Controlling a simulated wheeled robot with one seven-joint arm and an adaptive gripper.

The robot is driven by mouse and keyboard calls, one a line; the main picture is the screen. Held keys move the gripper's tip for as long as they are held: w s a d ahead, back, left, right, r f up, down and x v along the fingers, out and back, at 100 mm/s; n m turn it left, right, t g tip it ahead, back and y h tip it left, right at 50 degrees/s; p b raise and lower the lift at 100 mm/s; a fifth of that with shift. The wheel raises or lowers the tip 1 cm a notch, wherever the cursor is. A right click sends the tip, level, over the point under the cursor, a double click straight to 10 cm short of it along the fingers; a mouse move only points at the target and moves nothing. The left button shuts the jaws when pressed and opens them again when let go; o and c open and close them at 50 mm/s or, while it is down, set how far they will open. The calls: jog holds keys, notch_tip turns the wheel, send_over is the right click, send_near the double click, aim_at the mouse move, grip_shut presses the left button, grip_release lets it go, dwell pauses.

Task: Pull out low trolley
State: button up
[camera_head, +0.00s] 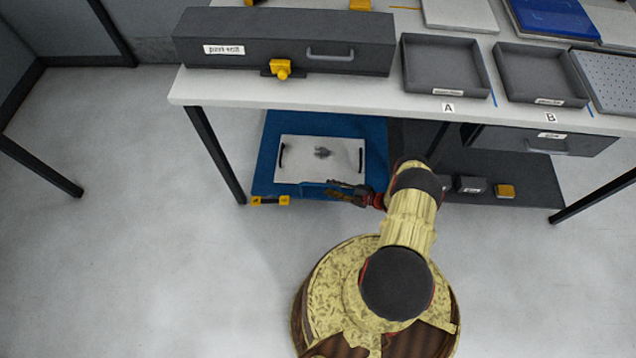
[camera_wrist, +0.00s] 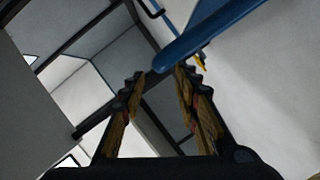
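The low trolley (camera_head: 262,160) is a flat blue platform on the floor under the table. A pale tray (camera_head: 340,150) with two black handles and a dark mark lies on it. My gripper (camera_head: 340,190) is low at the trolley's front edge, right of its middle. In the wrist view a blue bar or edge of the trolley (camera_wrist: 205,35) runs toward the space between my open fingertips (camera_wrist: 158,72). I cannot tell whether they touch it. A yellow-and-black piece (camera_head: 270,200) sits at the trolley's front left corner.
The table (camera_head: 300,92) stands above, with dark legs on both sides of the trolley. It carries a long drawer box (camera_head: 280,30) and trays marked A (camera_head: 445,65) and B (camera_head: 540,75). Small blocks (camera_head: 470,184) lie on a dark lower shelf at right. The floor in front is clear at left.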

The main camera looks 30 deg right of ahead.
aim_at(320, 184)
jog(key=b+x, duration=0.1)
jog(key=x, duration=0.5)
jog(key=shift+w+a+f, duration=0.1)
jog(key=shift+w+a, duration=0.05)
jog(key=shift+c, duration=1)
grip_shut()
